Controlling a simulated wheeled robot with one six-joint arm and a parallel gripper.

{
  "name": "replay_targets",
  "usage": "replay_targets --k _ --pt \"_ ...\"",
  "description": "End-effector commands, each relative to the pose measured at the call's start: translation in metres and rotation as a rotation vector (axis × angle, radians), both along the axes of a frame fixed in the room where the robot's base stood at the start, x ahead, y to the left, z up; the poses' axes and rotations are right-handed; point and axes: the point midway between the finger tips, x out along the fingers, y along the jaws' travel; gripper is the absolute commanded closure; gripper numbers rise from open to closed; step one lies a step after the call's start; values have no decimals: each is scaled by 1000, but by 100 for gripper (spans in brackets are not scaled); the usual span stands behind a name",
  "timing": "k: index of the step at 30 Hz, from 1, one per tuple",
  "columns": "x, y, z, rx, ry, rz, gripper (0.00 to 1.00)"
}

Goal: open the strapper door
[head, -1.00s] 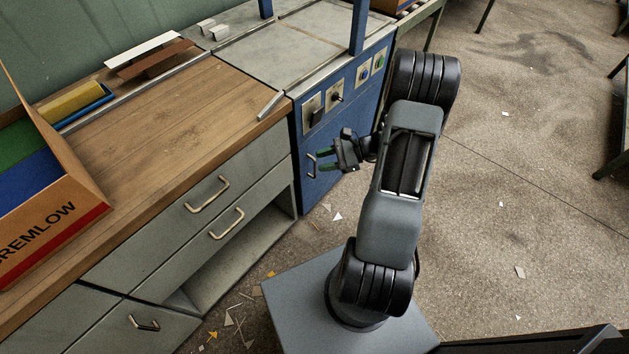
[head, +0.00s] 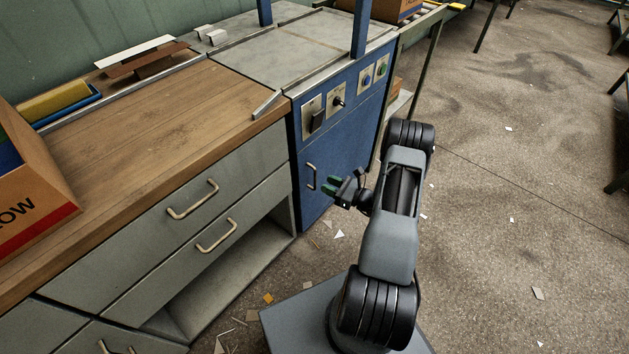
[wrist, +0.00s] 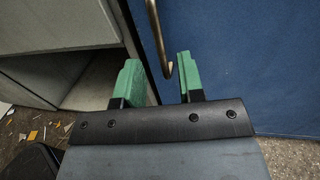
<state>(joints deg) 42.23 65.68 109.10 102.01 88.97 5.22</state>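The strapper is a blue cabinet in the head view. Its blue door (head: 345,140) looks shut and also fills the right of the wrist view (wrist: 240,60). A metal bar handle (head: 311,176) stands upright near the door's left edge. My gripper (head: 331,185) is in front of the door, just right of and slightly below the handle in the head view. In the wrist view my green fingers (wrist: 158,77) are apart, and the handle (wrist: 157,35) runs down into the gap between them, closer to the right finger. I cannot tell whether a finger touches it.
A grey drawer unit (head: 160,225) with a wooden top (head: 150,130) and an open lower shelf adjoins the strapper on the left. A switch panel (head: 337,101) is above the door. Paper scraps lie on the floor, which is open to the right.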

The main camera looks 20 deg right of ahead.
Motion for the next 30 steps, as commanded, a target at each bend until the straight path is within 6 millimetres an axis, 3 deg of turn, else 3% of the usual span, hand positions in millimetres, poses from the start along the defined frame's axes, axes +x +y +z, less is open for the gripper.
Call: replay_targets --k 10,25,30 --pt "40 29 -1 -1 1 3 65" --pt "49 36 0 -1 1 1 65" --pt "49 35 0 -1 1 1 80"
